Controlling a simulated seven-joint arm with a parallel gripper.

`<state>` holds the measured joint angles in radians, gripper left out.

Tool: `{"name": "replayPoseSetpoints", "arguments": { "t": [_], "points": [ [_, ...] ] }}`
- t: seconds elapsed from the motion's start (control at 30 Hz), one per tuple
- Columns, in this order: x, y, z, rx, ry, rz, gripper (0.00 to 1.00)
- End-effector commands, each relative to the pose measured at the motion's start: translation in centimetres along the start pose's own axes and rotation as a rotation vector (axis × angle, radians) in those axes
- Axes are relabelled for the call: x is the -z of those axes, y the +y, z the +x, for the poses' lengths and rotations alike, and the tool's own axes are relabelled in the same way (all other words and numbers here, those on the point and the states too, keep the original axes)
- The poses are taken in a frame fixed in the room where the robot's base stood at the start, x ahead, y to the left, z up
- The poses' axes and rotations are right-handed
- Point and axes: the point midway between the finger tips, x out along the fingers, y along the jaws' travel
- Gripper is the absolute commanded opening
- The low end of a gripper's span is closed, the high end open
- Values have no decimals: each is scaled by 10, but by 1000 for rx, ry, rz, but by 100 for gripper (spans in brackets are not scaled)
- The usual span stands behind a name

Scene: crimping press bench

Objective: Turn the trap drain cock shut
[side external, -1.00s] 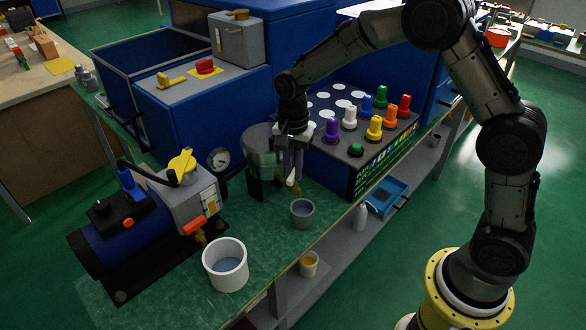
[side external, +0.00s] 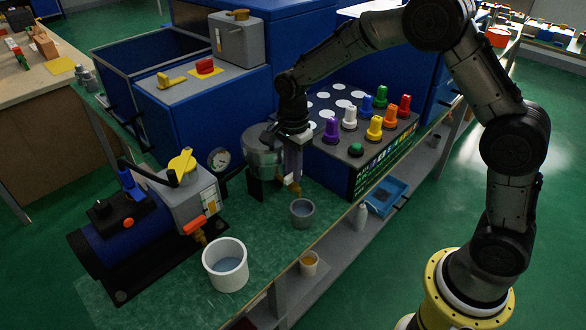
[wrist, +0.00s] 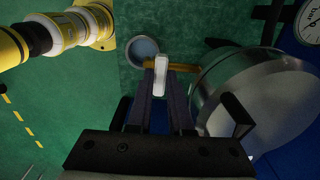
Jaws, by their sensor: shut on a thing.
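The trap is a round metal bowl (side external: 264,155) on the bench; its shiny side also shows in the wrist view (wrist: 255,92). A brass drain cock (wrist: 186,68) sticks out from beside the bowl, with a white handle (wrist: 160,76) across its end. My gripper (wrist: 161,88) is shut on the white handle, one finger on each side of it. In the side view my gripper (side external: 293,172) points down beside the bowl and hides most of the cock; a bit of brass (side external: 293,187) shows by the fingertips. The handle's exact angle is hard to tell.
A grey cup (side external: 302,222) stands in front of the cock. A white pot (side external: 244,272) stands nearer the bench front. A blue pump (side external: 135,233) and a pressure gauge (side external: 219,160) are to the left. A blue box with coloured knobs (side external: 327,174) stands close on the right.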

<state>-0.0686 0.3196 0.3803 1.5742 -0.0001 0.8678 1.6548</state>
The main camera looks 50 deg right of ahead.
Motion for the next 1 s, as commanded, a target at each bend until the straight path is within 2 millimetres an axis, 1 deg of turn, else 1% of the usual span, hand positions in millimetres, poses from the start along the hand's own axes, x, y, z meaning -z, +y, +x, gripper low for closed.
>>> {"name": "replayPoseSetpoints", "arguments": {
  "t": [0.17, 0.2, 0.37, 0.63, 0.77, 0.87, 1.0],
  "points": [
    [0, -1, -2, 4, 1, 1, 0],
    [0, -1, -2, 4, 1, 1, 20],
    [0, -1, -1, 3, 0, 1, 49],
    [0, 0, -1, 1, 0, 0, 49],
    [0, -1, -7, 3, 0, 0, 49],
    [0, -1, -21, 5, 0, 0, 49],
    [0, -2, -49, 7, 0, 0, 49]
  ]
}}
